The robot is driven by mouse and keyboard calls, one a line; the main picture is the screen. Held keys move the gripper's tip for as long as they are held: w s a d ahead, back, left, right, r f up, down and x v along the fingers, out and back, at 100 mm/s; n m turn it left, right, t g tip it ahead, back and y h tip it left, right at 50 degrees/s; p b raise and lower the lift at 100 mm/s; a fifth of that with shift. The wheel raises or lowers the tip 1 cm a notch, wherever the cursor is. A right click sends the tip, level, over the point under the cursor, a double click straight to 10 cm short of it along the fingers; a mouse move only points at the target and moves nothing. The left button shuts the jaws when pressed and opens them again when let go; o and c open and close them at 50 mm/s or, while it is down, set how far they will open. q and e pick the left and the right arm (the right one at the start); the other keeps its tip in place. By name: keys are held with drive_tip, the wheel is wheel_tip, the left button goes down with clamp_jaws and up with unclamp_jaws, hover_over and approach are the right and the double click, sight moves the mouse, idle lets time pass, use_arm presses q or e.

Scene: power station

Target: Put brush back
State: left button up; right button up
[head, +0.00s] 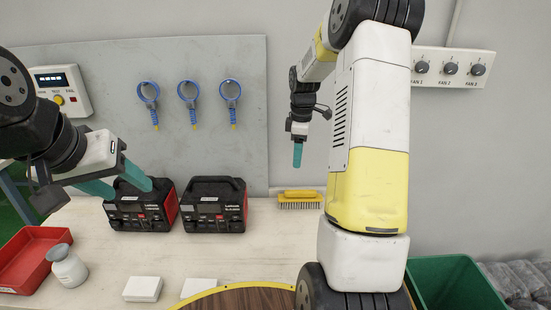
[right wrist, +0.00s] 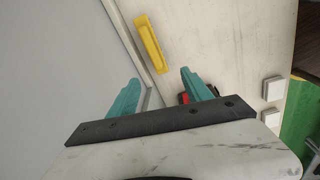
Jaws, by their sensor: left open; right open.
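The brush (head: 299,199) has a yellow back and dark bristles facing down. It rests on the pale workbench (head: 250,255) close to the wall, right of the two black boxes. In the right wrist view the yellow brush (right wrist: 151,42) lies beyond the fingertips, apart from them. My right gripper (head: 297,160) hangs above the brush, pointing down, with teal fingers; its fingers (right wrist: 161,80) are spread and empty in the right wrist view. My left gripper (head: 130,188) is open at the left, its teal fingers in front of the left black box; I cannot tell if they touch it.
Two black-and-red power boxes (head: 214,205) stand at the back of the bench. A red tray (head: 28,262), a white bottle (head: 67,268) and white blocks (head: 142,288) are nearer. Blue rings (head: 188,92) hang on the grey panel. A green bin (head: 452,283) is at right.

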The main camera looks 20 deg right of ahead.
drive_tip(key=s+a+r+m+t, duration=0.2)
drive_tip(key=s+a+r+m, duration=0.25)
drive_tip(key=s+r, duration=0.4)
drive_tip(key=s+a+r+m+t+y, duration=0.1)
drive_tip(key=s+a+r+m, duration=0.2)
drive_tip(key=s, duration=0.6)
drive_tip(key=s+a+r+m+t+y, duration=0.1)
drive_tip(key=s+a+r+m, duration=0.3)
drive_tip(key=s, duration=0.6)
drive_tip(key=shift+s+a+r+m+t, duration=0.25)
drive_tip(key=shift+a+m+t, duration=0.4)
drive_tip(key=shift+a, duration=0.4)
